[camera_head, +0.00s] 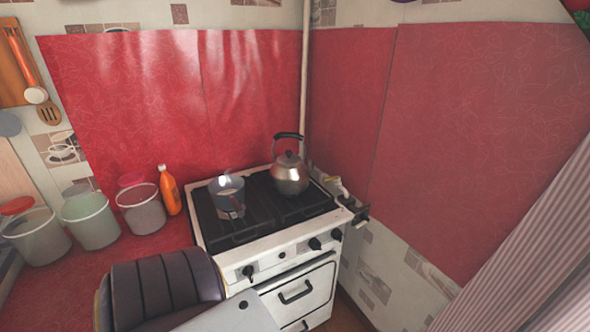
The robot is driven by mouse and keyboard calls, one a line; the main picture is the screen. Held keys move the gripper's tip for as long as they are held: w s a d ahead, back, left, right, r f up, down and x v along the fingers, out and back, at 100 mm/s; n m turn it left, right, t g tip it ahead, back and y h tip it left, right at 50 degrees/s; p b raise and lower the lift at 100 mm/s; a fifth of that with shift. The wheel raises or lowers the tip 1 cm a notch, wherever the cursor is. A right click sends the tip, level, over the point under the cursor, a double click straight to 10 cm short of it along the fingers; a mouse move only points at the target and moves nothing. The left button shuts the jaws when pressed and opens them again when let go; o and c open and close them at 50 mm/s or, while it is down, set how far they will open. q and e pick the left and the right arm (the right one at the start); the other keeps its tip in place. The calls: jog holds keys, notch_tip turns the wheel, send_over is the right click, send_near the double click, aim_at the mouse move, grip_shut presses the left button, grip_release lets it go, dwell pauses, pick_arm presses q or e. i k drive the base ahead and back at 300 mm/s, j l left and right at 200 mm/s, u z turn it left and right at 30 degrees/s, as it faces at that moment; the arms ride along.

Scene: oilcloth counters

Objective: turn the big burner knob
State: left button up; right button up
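A white stove (290,246) stands in the corner with a black grate on top. Its front panel carries a black knob at the left (248,272), a small dark knob in the middle (282,255), and two black knobs at the right, an inner one (315,244) and an outer one (336,234). I cannot tell from the picture which knob belongs to the big burner. Neither gripper shows, and nothing is seen touching the knobs.
A kettle (290,178) and a clear pot (227,200) stand on the stove. An orange bottle (169,192) and several tubs stand left on the red counter (90,275). A dark ribbed object (160,287) fills the lower left foreground. Dark fittings (358,212) jut from the stove's right side.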

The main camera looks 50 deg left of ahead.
aim_at(315, 243)
jog(key=u, duration=1.5)
